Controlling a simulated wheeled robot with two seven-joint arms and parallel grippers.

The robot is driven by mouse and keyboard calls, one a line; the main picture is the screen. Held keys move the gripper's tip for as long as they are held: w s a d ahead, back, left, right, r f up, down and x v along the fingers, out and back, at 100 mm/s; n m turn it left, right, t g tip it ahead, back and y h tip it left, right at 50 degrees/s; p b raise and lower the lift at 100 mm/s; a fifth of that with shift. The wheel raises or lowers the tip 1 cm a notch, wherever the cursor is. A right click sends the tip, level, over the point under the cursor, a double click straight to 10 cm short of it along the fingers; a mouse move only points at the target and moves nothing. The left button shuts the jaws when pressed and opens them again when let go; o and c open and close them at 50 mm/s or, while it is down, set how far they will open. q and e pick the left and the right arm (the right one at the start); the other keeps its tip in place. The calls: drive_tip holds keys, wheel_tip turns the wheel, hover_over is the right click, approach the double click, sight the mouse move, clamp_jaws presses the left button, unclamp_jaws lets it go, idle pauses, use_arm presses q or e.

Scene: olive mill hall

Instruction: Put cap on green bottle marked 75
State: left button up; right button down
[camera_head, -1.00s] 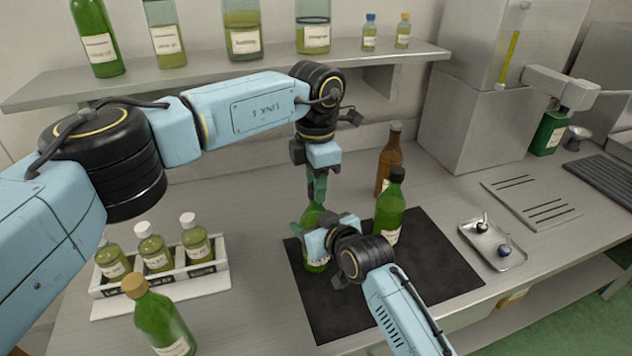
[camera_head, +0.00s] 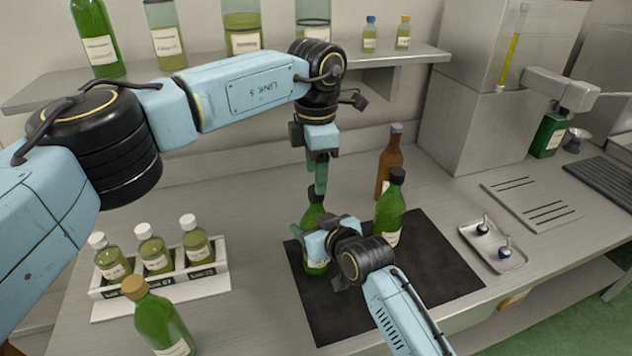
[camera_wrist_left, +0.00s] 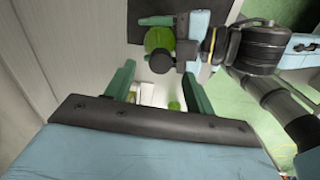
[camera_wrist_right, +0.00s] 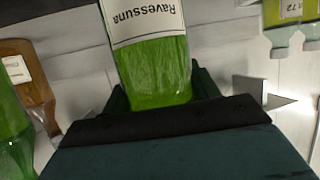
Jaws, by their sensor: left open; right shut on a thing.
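A green bottle (camera_head: 313,213) stands upright at the left of the black mat (camera_head: 440,262), with a dark top that looks like a cap (camera_head: 314,192). My right gripper (camera_head: 318,242) is shut around its body. In the right wrist view its label (camera_wrist_right: 143,20) reads "Ravessuna"; I cannot read a 75 on it. My left gripper (camera_head: 320,187) is open, pointing down just above and beside the bottle's top. In the left wrist view nothing sits between its fingers, and the bottle's round top (camera_wrist_left: 160,62) shows beyond them.
A black-capped green bottle (camera_head: 390,212) and a brown bottle (camera_head: 390,165) stand close on the right. A white rack (camera_head: 205,285) with small white-capped bottles and a cork-topped green bottle (camera_head: 160,320) are at left. A metal tray (camera_head: 515,258) lies right. The shelf (camera_head: 200,83) overhangs behind.

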use_arm(q)
wheel_tip(320, 180, up, 8)
drive_tip(key=shift+r, duration=0.15)
use_arm(e)
drive_tip(key=shift+c, duration=1.5)
unclamp_jaws()
use_arm(q)
drive_tip(key=shift+r+p, duration=0.6)
use_arm(e)
drive_tip(key=v, duration=1.3)
drive_tip(key=shift+s+r, duration=0.1)
drive_tip(key=shift+s, duration=0.05)
